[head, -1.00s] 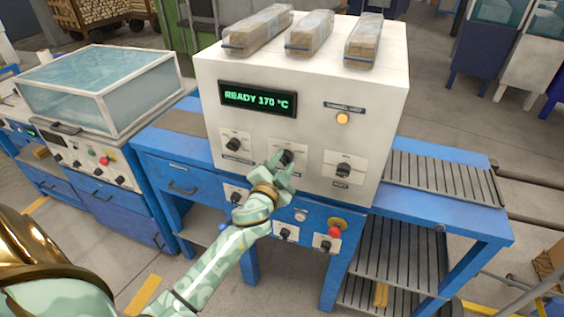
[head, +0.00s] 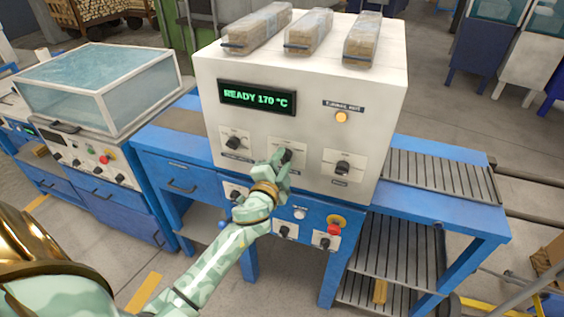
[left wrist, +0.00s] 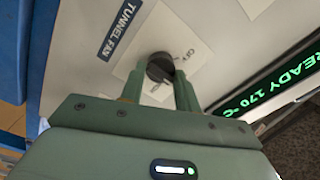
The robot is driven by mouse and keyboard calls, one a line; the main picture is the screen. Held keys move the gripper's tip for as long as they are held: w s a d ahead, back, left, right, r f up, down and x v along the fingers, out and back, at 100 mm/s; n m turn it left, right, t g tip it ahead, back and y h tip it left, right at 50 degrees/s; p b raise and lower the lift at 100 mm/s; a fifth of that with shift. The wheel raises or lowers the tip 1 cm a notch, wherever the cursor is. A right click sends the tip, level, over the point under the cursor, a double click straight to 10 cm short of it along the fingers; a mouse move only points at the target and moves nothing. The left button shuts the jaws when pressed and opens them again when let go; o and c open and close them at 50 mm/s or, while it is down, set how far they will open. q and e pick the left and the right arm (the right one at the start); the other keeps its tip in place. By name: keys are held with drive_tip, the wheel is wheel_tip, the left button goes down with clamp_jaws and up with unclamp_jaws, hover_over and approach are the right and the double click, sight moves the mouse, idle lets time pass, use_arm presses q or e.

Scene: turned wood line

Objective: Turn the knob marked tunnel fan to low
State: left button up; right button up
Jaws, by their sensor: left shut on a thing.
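The tunnel fan knob (left wrist: 160,67) is a dark round knob on a pale square plate in the left wrist view. The label TUNNEL FAN (left wrist: 120,30) is printed on a dark strip beside it. In the head view the knob (head: 287,156) is the middle one of the upper row on the white machine (head: 305,75). My left gripper (head: 281,166) is shut on it, with a finger on each side in the left wrist view (left wrist: 157,88). The fingers cover part of the plate, and I cannot tell the knob's setting. My right gripper is not in view.
Similar knobs sit left (head: 233,143) and right (head: 343,167) of it. Below are more knobs and a red emergency button (head: 334,230). The green display (head: 258,98) reads READY 170 °C. Wrapped bundles (head: 310,32) lie on top. A roller conveyor (head: 440,180) runs to the right.

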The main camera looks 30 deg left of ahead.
use_arm(q)
drive_tip(key=o, duration=1)
drive_tip(key=b+v, duration=0.1)
drive_tip(key=v, duration=1.5)
drive_tip(key=shift+s, duration=0.2)
drive_tip(key=shift+f, duration=0.1)
